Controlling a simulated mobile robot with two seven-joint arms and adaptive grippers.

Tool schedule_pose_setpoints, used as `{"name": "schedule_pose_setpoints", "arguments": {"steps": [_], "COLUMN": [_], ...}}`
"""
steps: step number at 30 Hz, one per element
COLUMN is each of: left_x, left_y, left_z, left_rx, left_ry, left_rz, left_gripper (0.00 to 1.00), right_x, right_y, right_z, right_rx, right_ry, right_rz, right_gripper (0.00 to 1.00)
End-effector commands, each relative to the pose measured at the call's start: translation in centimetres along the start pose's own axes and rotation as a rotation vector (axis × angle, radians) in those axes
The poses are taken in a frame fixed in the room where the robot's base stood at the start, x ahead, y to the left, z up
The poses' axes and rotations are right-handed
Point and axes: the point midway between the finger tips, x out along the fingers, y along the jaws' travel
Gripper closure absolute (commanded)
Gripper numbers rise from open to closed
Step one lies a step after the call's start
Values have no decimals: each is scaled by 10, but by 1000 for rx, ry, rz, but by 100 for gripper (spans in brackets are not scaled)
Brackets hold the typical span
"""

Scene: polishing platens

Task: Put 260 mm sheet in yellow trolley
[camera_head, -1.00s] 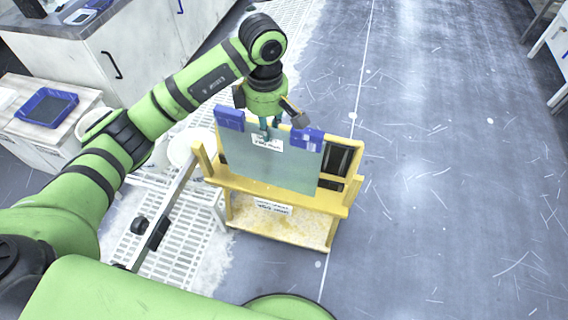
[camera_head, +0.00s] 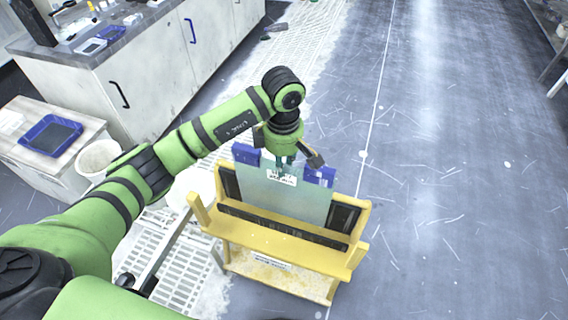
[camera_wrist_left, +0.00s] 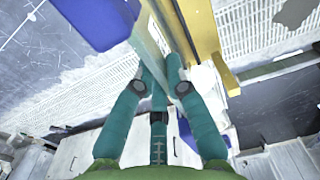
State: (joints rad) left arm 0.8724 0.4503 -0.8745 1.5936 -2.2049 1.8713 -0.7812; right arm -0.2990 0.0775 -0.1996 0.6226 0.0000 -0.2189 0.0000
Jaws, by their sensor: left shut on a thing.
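The sheet (camera_head: 290,203) is a pale grey-green panel with a white label on its upper part. Blue blocks (camera_head: 318,176) sit at its two upper corners. My left gripper (camera_head: 284,168) is shut on the sheet's upper edge, between the blue blocks. The sheet stands roughly upright over the yellow trolley (camera_head: 290,246). Its lower edge meets the black slotted strip; I cannot tell whether it rests there. In the left wrist view, the teal fingers (camera_wrist_left: 160,70) close on the sheet beside a yellow trolley bar (camera_wrist_left: 203,35). My right gripper is not in view.
A white bucket (camera_head: 99,157) and a low cabinet with a blue tray (camera_head: 50,135) stand at the left. A grey-topped counter (camera_head: 105,42) stands at the back left. The floor (camera_head: 450,190) right of the trolley is clear.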

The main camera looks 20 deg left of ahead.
Motion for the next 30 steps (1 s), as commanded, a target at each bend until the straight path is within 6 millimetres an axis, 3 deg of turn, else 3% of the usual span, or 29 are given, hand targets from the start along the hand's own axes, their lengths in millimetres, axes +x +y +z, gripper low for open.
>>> {"name": "schedule_pose_setpoints", "arguments": {"steps": [5, 18, 29, 30], "left_x": [14, 52, 56, 59], "left_y": [2, 2, 3, 1], "left_z": [1, 1, 0, 0], "left_rx": [0, 0, 1, 1], "left_ry": [-4, -3, -3, 0], "left_rz": [7, 7, 9, 3], "left_gripper": [100, 100, 100, 78], "right_x": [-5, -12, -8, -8], "right_y": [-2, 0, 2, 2], "right_z": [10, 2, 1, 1], "right_rx": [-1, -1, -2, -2], "right_ry": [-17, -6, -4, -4], "right_rz": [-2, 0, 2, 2], "right_gripper": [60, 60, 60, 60]}}
